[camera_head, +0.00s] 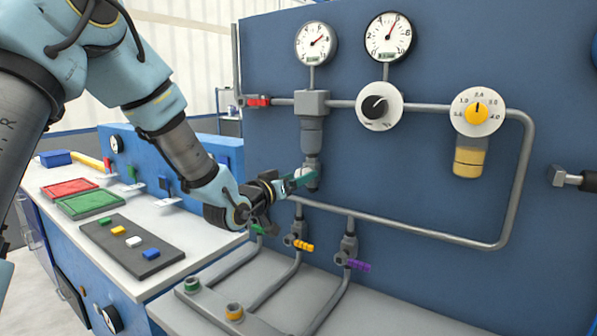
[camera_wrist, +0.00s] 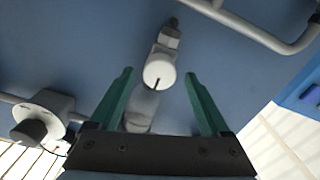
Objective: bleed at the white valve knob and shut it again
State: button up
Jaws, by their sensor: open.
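The white valve knob (camera_wrist: 158,68) is a round white cap with a dark line on its face. In the wrist view it lies between the two green fingertips, with a gap on each side. My gripper (camera_head: 297,179) is open and empty, its fingers pointing at the fitting below the grey filter body (camera_head: 312,135) on the blue panel. I cannot tell whether the fingertips reach past the knob's face. In the head view the fingers largely cover the knob. Two round gauges (camera_head: 316,43) and (camera_head: 388,37) sit above, both with needles off their lower ends.
A black dial knob (camera_head: 375,107) and a yellow-centred dial (camera_head: 478,111) are to the right on the panel. Grey pipes with green, yellow (camera_head: 303,245) and purple (camera_head: 358,265) valve handles run below my gripper. A bench with trays (camera_head: 88,203) stands at left.

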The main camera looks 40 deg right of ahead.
jog(key=shift+w+d, duration=0.1)
jog(key=shift+d, duration=0.45)
grip_shut()
dwell(0.4)
